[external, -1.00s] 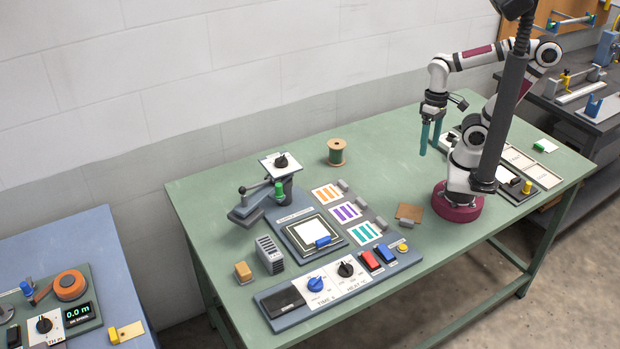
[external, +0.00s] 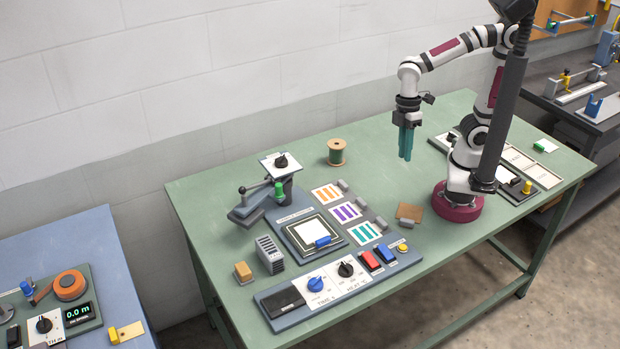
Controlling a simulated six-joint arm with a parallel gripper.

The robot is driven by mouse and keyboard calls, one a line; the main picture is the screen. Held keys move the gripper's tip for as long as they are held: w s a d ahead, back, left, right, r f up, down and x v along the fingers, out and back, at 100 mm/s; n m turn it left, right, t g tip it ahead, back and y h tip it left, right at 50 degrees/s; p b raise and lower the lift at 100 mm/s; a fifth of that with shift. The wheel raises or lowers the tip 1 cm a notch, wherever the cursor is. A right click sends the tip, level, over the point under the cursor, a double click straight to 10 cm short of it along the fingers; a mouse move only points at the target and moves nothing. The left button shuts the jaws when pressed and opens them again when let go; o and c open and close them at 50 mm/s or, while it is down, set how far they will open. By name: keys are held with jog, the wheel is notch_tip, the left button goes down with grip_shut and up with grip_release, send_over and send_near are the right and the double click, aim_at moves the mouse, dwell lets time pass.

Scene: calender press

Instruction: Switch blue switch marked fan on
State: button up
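A blue rocker switch (external: 385,253) sits on the grey control panel at the front of the green table, just right of a red switch (external: 370,260). Small labels lie by the switches, too small to read, and I cannot tell the blue switch's on or off position. My gripper (external: 405,158) points down with teal fingers, above the table, behind and to the right of the blue switch and well apart from it. The fingers look close together in this view, but whether they are shut is unclear. No object shows between them.
A yellow button (external: 402,247) is right of the blue switch. A brown block (external: 409,213) stands behind it. Dials (external: 346,269) are left of the red switch. Striped cards (external: 345,212) and a spool (external: 336,152) lie farther back. Table between gripper and panel is mostly clear.

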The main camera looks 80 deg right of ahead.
jog(key=w+a+n, duration=0.1)
jog(key=a+n, duration=0.2)
jog(key=w+a+f+n, duration=0.1)
jog(key=a+n, duration=0.1)
jog(key=n, duration=0.2)
jog(key=w+a+f+n, duration=0.1)
jog(key=a+n, duration=0.2)
jog(key=shift+a+n+g, duration=0.3)
grip_shut()
jog(key=n, duration=0.8)
send_over(383, 246)
jog(key=w+d, duration=0.1)
notch_tip(383, 246, down, 2)
jog(key=f, duration=0.1)
jog(key=shift+w+r, duration=0.2)
jog(key=shift+r, duration=0.05)
jog(key=f, duration=0.8)
jog(key=s+f, duration=0.1)
jog(key=f, duration=0.3)
jog(key=shift+a+f, duration=0.35)
jog(key=shift+f, duration=0.05)
jog(key=shift+w+f, duration=0.1)
jog(key=shift+f, duration=0.4)
jog(key=shift+d, duration=0.1)
